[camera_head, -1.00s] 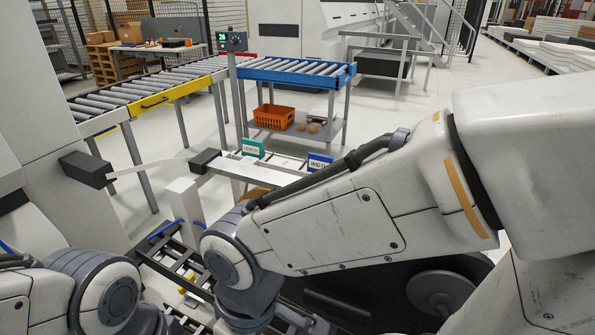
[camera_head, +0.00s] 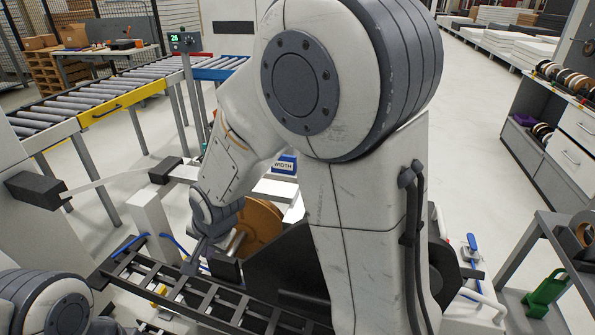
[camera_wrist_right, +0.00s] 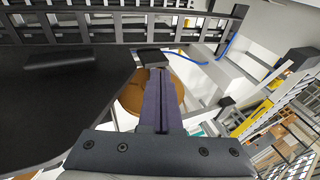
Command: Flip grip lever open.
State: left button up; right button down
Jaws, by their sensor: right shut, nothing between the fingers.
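My right gripper (camera_head: 192,266) reaches down over the black slatted rack (camera_head: 150,269) in the head view. In the right wrist view its two dark purple fingers (camera_wrist_right: 159,75) lie together, shut and empty. A small dark block (camera_head: 226,269) sits right beside the fingertips, and a dark block also shows just beyond them in the wrist view (camera_wrist_right: 153,57); I cannot tell whether they touch. No part is clearly recognisable as the grip lever; it may be that block or hidden. A small yellow part (camera_wrist_right: 188,22) shows in the rack. My left gripper is out of view.
A brown roll disc (camera_head: 262,226) stands close beside my right gripper. A black plate (camera_wrist_right: 60,100) fills the left of the wrist view. A white post (camera_head: 152,219) rises behind the rack. A blue-handled part (camera_head: 471,242) and a green tool (camera_head: 545,293) are at the right.

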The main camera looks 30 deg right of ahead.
jog(key=w+d+f+m+t+h+p, duration=0.1)
jog(key=w+d+m+t, duration=0.1)
jog(key=w+d+m, duration=0.5)
jog(key=w+d+f+m+t+h+p, duration=0.1)
jog(key=w+d+f+m+h, duration=0.1)
jog(key=w+d+m, duration=0.45)
jog(key=s+d+f+m+t+h, duration=0.1)
jog(key=d+m+h, duration=0.1)
jog(key=d+m, duration=0.6)
jog(key=s+d+f+m+t+h+p, duration=0.1)
jog(key=d+m, duration=0.7)
jog(key=d, duration=0.9)
jog(key=shift+f+t+h, duration=0.45)
jog(key=shift+t+h, duration=0.25)
jog(key=shift+w, duration=0.1)
jog(key=p+x, duration=0.2)
jog(key=x, duration=0.8)
jog(key=shift+p, duration=0.4)
